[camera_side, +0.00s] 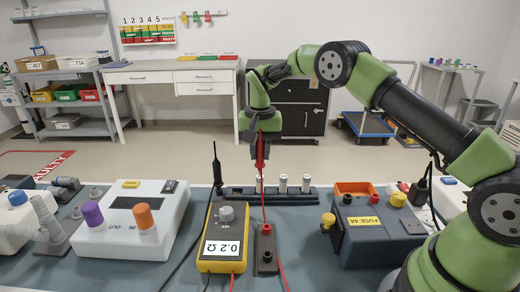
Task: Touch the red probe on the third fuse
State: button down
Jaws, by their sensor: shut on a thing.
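My gripper (258,135) is shut on the red probe (261,150) and holds it upright, pointing down, above the dark fuse holder (240,191). Three pale fuses show standing in the holder: one at the left (258,184), one in the middle (283,184) and one at the right (306,184). The probe's lower end is over or in front of the left visible fuse; I cannot tell whether they touch. A red lead hangs down past that fuse. A black probe (217,168) stands upright beside the holder's left end.
A small dark stand (266,248) with holes is right of the meter. A white ventilator unit (130,220) with purple and orange ports is at the left. A dark blue box labelled FUSE 4A (375,235) and an orange bin (354,188) are at the right.

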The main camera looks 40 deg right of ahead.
dwell(0.3)
jog(key=shift+r, duration=3.55)
